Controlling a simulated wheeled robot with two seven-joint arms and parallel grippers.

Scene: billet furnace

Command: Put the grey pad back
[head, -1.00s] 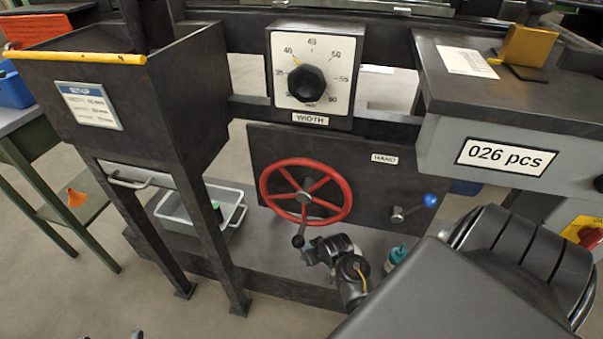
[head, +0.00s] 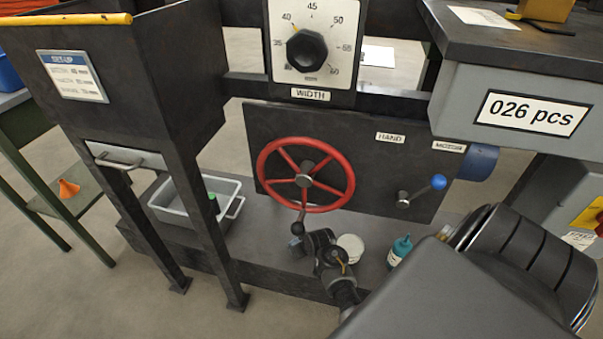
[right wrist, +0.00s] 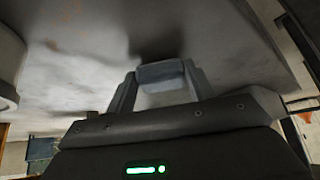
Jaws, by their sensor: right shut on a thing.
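My right gripper (head: 301,246) is low over the dark grey base shelf (head: 262,245), just below the red handwheel (head: 262,178). In the right wrist view its two fingers (right wrist: 160,82) are shut on a small grey block, which looks like the grey pad (right wrist: 162,73). The pad shows as a tiny grey-blue patch in the head view (head: 296,243). In the wrist view, it is close to a pale grey surface (right wrist: 220,45); I cannot tell if they touch. My left gripper is out of view.
A white pot (head: 350,246) and a teal bottle (head: 401,248) stand just right of my right gripper. A grey bin (head: 232,187) with a green item stands left. A blue-knobbed lever (head: 438,182) is at right.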

